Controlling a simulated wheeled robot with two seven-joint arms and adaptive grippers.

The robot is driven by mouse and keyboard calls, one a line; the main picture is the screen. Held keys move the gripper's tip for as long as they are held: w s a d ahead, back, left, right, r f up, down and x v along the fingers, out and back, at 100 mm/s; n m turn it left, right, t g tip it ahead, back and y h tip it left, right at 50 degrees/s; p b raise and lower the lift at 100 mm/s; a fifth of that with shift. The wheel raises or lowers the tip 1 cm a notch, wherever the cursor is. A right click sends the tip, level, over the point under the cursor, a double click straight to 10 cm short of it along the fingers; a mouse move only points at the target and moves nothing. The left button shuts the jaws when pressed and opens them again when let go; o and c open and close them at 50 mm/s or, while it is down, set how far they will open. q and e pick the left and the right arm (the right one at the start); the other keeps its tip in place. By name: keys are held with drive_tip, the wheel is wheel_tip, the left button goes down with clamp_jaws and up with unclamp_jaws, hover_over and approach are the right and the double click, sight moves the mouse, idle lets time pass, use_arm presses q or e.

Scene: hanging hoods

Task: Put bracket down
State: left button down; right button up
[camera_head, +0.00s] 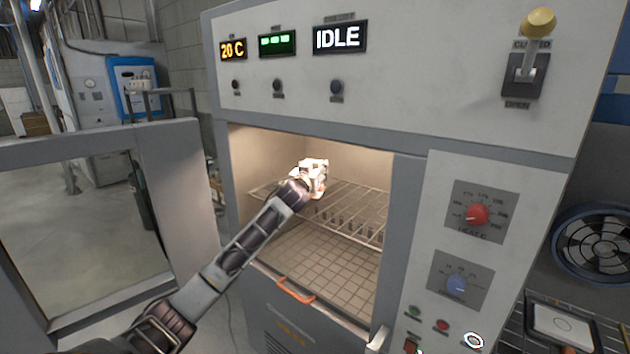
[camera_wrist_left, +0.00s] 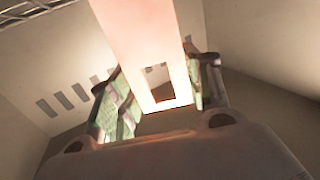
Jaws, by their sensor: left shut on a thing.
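My left gripper (camera_head: 318,180) is inside the lit oven chamber, above the wire rack (camera_head: 355,218). In the left wrist view its two green-padded fingers (camera_wrist_left: 157,98) are closed on the bracket (camera_wrist_left: 135,40), a pale, pinkish flat bar with a rectangular hole near its gripped end. The bracket's far end runs out of that view at the top. In the head view the bracket cannot be told clearly from the white gripper body. Whether it touches the rack cannot be told. My right gripper is not in view.
The oven door (camera_head: 175,200) stands open at the left. The chamber's side walls and front frame (camera_head: 398,230) are close around my arm. Slots (camera_wrist_left: 65,100) show in the chamber wall. The rack's right part looks bare. The display (camera_head: 339,38) reads IDLE.

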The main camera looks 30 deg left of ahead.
use_arm(q)
drive_tip(key=shift+f, duration=1.8)
drive_tip(key=c, duration=0.7)
unclamp_jaws()
drive_tip(key=shift+f, duration=0.2)
drive_tip(key=shift+r, duration=0.2)
